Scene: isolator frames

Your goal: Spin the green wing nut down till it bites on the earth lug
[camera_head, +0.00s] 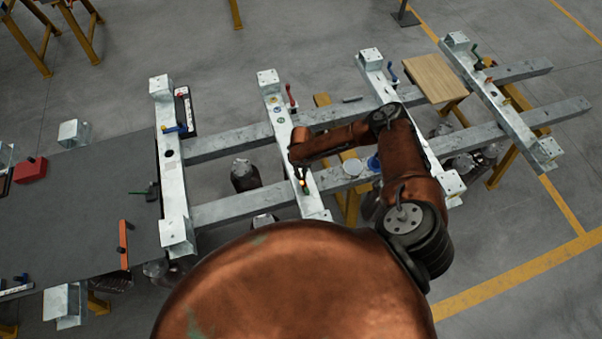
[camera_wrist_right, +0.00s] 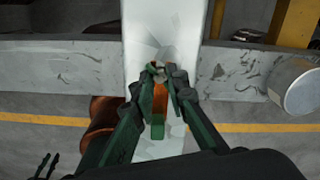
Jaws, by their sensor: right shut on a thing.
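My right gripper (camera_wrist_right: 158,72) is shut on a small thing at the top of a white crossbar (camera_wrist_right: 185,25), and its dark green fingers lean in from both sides. The pinched thing is mostly hidden by the fingertips; I take it to be the green wing nut, but its wings cannot be made out. An orange-copper strip (camera_wrist_right: 160,100) with a green end (camera_wrist_right: 157,131), likely the earth lug, lies below the fingertips between the fingers. My left gripper is out of view.
Two long grey rails (camera_head: 235,205) run under several white crossbars. A red-handled post (camera_head: 290,95) stands farther up the same crossbar. A pale round can (camera_wrist_right: 298,87) sits right of the gripper. A dark table (camera_head: 85,200) with a red box (camera_head: 30,170) is at left.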

